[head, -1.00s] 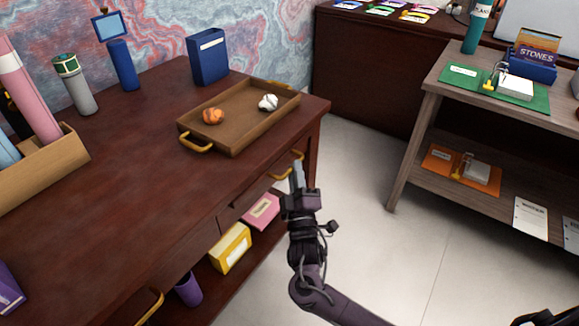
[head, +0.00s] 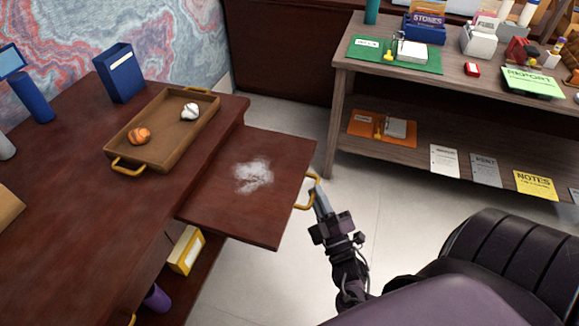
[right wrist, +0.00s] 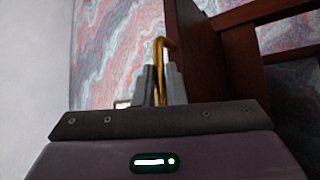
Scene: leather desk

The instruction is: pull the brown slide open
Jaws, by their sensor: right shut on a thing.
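The brown slide (head: 215,197) is a flat dark red-brown board pulled out from the desk's right side, with a whitish powdery patch (head: 253,176) on its top. Its yellow handle (head: 311,192) is on the outer edge. My right gripper (head: 318,192) is shut on this handle in the head view. In the right wrist view the two grey fingers of the right gripper (right wrist: 161,84) close around the golden handle (right wrist: 160,50). My left gripper is not in view.
A wooden tray (head: 125,156) with an orange-brown and a white lump stands on the desk (head: 75,210).

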